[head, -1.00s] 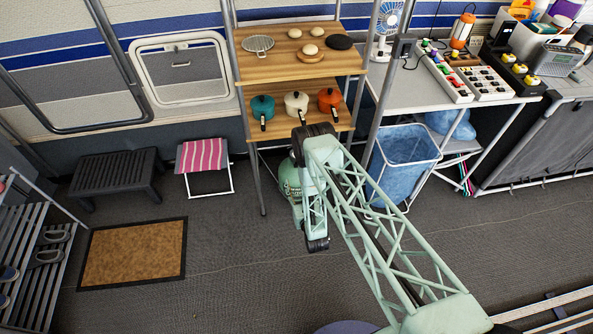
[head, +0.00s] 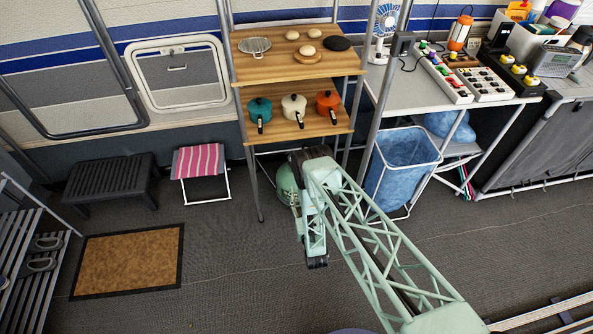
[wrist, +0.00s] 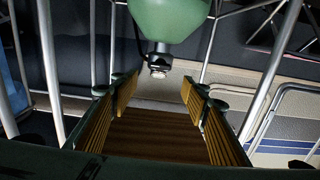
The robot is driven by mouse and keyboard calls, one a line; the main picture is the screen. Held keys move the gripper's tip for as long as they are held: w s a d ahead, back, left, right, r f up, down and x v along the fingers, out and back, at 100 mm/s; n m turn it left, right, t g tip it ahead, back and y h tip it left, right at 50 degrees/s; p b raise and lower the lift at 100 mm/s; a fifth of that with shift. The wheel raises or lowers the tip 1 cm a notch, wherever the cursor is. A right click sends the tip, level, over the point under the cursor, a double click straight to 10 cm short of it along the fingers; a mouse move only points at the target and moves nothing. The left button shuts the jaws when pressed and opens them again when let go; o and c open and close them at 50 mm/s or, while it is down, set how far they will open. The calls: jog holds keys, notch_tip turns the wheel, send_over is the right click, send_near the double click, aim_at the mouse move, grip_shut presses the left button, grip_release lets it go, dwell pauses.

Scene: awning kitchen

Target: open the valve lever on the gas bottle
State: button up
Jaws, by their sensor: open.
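The green gas bottle (head: 287,182) stands on the floor below the shelf rack in the head view, partly hidden behind my arm. In the wrist view the picture is upside down, and the bottle (wrist: 168,14) hangs from the top edge. Its dark valve neck with a pale metal tip (wrist: 158,68) points down, between and beyond my fingers. I cannot clearly make out the lever. My gripper (wrist: 159,92) is open and empty, with a yellow-brown ribbed finger on each side, apart from the valve.
The two-tier wooden rack (head: 285,66) stands over the bottle, with pots on its lower shelf; its metal legs are close on both sides. A blue bin (head: 402,170) stands to the right and a striped stool (head: 199,161) to the left. The floor in front is clear.

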jog(key=shift+b+x, duration=1.8)
jog(key=shift+x, duration=5)
jog(key=shift+a, duration=0.1)
jog(key=shift+c, duration=0.7)
jog(key=c, duration=0.7)
